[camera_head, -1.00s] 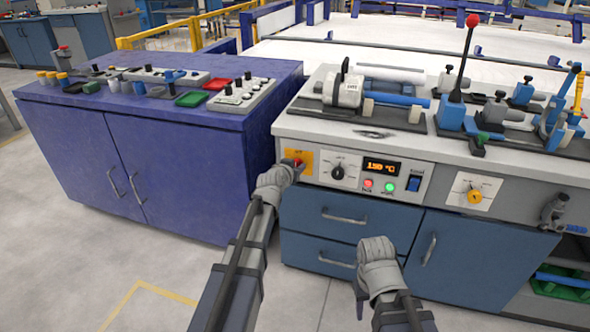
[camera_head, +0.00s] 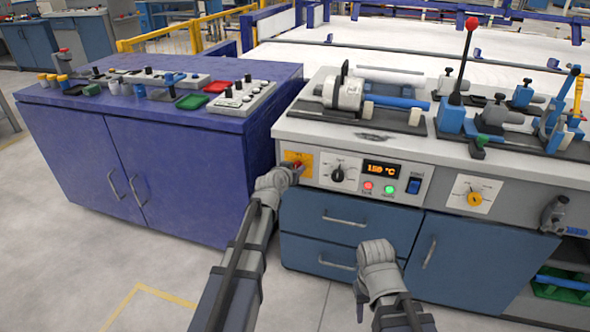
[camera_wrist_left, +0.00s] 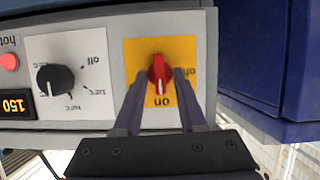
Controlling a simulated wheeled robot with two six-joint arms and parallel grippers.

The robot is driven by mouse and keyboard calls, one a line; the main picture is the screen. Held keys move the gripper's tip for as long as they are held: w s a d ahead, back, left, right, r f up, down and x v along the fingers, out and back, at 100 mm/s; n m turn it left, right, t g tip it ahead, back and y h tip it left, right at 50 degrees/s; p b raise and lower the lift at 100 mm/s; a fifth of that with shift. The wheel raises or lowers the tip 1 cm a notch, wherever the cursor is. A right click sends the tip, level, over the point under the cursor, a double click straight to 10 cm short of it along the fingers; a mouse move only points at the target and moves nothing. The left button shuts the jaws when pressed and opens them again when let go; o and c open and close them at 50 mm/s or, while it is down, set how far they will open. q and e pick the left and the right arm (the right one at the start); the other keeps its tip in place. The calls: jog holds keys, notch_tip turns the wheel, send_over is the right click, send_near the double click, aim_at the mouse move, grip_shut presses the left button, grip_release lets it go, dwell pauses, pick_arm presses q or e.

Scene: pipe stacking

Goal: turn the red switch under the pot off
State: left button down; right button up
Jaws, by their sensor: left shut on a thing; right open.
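The red switch (camera_wrist_left: 158,72) sits on a yellow-orange plate (camera_wrist_left: 135,52) on the bench's front panel. In the head view the gripper partly hides the switch. My right gripper (camera_head: 376,248) hangs in front of the blue drawers, away from the panel; its fingertips are hard to make out. I cannot clearly identify a pot.
Right of the switch are a black dial (camera_head: 338,174), a temperature display (camera_head: 382,170), small red and green lights and a blue rocker switch (camera_head: 414,185). A yellow knob (camera_head: 474,198) is farther right. A purple cabinet (camera_head: 165,160) stands close on the left.

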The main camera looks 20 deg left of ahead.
pick_arm(q)
jog(key=shift+a+f+n+t+h+b, duration=0.2)
jog(key=shift+n+t+h+b, duration=0.25)
jog(key=shift+n+h+b, duration=1.3)
jog(key=shift+a+f+n+t+h+b, duration=0.2)
jog(key=shift+n+t+h+b, duration=0.25)
jog(key=shift+n+b, duration=1.5)
jog(key=shift+a+f+n+t+h+b, duration=0.1)
jog(key=shift+f+n+t+h+b, duration=0.25)
jog(key=shift+n+h+b, duration=1.55)
jog(key=shift+r+n+y+p, duration=0.15)
jog(key=shift+n+y+p, duration=0.6)
jog(key=shift+n, duration=0.25)
jog(key=c, duration=0.9)
grip_release()
jog(key=shift+o, duration=0.2)
jog(key=v, duration=0.8)
jog(key=shift+w, duration=0.1)
